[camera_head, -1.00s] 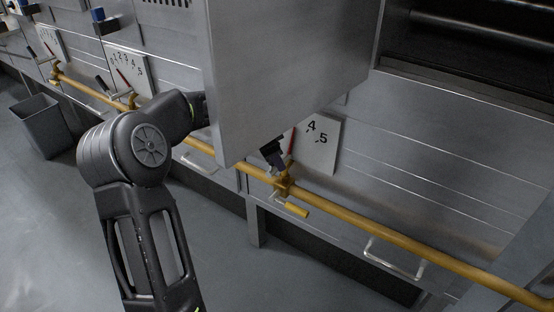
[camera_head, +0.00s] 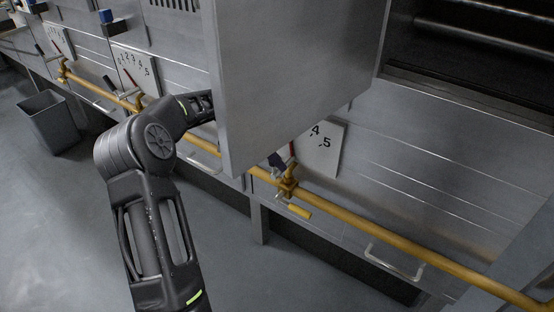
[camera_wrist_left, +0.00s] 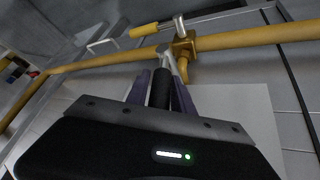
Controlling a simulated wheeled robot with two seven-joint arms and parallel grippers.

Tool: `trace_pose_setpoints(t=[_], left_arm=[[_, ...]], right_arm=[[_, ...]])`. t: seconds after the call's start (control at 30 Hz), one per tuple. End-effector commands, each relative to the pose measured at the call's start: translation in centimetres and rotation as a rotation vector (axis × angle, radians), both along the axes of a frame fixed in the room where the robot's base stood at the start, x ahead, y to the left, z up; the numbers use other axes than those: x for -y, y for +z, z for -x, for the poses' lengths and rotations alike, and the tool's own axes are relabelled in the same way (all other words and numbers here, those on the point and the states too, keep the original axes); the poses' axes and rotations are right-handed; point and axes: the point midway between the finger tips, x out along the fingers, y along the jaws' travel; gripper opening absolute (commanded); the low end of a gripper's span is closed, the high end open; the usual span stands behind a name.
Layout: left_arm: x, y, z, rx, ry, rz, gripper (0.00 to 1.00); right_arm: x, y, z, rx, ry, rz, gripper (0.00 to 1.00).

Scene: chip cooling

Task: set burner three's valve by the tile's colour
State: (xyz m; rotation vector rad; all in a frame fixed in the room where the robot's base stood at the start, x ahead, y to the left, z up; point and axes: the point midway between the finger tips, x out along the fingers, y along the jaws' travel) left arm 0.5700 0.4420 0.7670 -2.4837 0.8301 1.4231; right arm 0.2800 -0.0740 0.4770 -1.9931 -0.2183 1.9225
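The nearest valve (camera_head: 288,187) sits on the yellow gas pipe. A white dial plate (camera_head: 326,158) stands behind it; its 4 and 5 show, and a red pointer (camera_head: 292,150) shows partly. The grey box hides the lower numbers. My left arm reaches behind this box. My left gripper (camera_head: 277,160) shows only as a dark bit of finger by the valve. In the left wrist view the purplish fingers of my left gripper (camera_wrist_left: 161,88) lie close on both sides of the valve's black handle (camera_wrist_left: 160,90). No coloured tile can be made out. My right gripper is out of view.
A large grey metal box (camera_head: 285,80) juts out above the valve. The yellow pipe (camera_head: 380,235) runs along the front, with a yellow-gripped lever (camera_head: 299,211) below the valve. Two more dial plates (camera_head: 136,70) stand at left. A grey bin (camera_head: 50,122) stands on the open floor.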

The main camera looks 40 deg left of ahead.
Motion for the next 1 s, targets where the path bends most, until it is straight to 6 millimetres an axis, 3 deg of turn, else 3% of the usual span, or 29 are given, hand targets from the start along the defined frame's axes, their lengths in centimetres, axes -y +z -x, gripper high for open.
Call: trace_pose_setpoints(t=[0.17,0.53,1.0], left_arm=[[0.0,0.0,0.0,0.0,0.0,0.0,0.43],[-0.3,0.6,0.2,0.001,0.002,-0.002,0.43],[-2.8,6.1,2.8,0.0,0.002,-0.001,0.43]], right_arm=[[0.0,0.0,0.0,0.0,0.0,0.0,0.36],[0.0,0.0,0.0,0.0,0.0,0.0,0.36],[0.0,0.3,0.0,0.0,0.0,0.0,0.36]])
